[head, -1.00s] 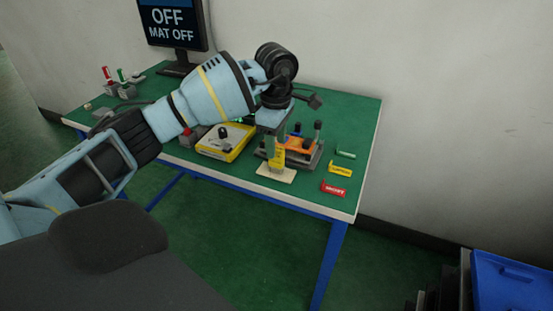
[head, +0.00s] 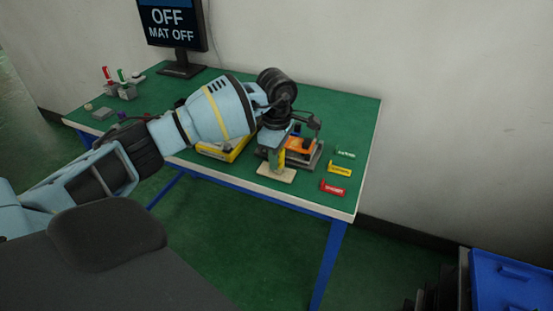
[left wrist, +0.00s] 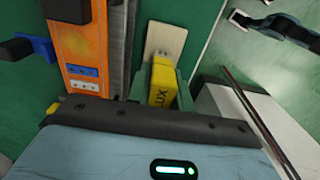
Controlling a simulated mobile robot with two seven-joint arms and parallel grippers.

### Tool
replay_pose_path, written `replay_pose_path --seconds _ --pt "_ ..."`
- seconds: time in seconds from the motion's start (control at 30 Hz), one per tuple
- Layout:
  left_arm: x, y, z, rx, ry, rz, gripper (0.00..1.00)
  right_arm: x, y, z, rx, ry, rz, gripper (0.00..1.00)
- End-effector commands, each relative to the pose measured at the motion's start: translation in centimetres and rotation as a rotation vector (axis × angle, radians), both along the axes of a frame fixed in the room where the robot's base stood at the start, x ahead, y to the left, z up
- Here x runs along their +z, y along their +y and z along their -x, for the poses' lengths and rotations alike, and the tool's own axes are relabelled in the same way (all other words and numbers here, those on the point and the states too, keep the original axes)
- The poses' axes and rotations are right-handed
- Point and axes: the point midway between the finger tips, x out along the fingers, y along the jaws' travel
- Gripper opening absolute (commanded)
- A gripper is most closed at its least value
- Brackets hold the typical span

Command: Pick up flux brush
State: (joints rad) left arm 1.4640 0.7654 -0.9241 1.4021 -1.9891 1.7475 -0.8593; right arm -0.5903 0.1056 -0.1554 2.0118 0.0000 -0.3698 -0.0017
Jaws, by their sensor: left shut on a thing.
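The flux brush shows in the left wrist view as a yellow block (left wrist: 163,82) with the letters "UX" visible. It stands over a pale beige pad (left wrist: 165,40), which also shows in the head view (head: 275,174) at the table's front edge. My left gripper (left wrist: 162,92) is shut on the yellow block, with grey-green fingers on either side of it. In the head view the left gripper (head: 279,158) points down over the pad, and its fingers hide most of the brush. I cannot tell whether the brush touches the pad. My right gripper is not in view.
An orange fixture (head: 298,144) with dark posts stands close beside the gripper. A yellow box (head: 215,152) sits behind my arm. Green, yellow (head: 340,168) and red (head: 333,187) tags lie to the right. A monitor (head: 172,25) stands at the back.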

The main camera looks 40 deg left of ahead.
Motion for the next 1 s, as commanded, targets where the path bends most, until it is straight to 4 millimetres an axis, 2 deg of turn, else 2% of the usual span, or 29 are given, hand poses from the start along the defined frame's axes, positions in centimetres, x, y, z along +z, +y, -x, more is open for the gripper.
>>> replay_pose_path --seconds 0.43,0.57,0.67,1.0 --pt "0.5 0.0 -0.1 0.000 -0.002 0.001 0.00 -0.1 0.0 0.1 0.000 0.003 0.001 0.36" --pt "1.7 0.0 -0.1 0.000 -0.003 -0.001 0.00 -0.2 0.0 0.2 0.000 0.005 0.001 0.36" --pt "3.3 0.0 -0.1 0.001 -0.004 0.000 0.00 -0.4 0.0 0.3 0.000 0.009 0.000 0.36" --pt "4.0 -2.0 5.5 -0.004 0.000 -0.002 0.00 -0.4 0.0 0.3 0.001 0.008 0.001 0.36"
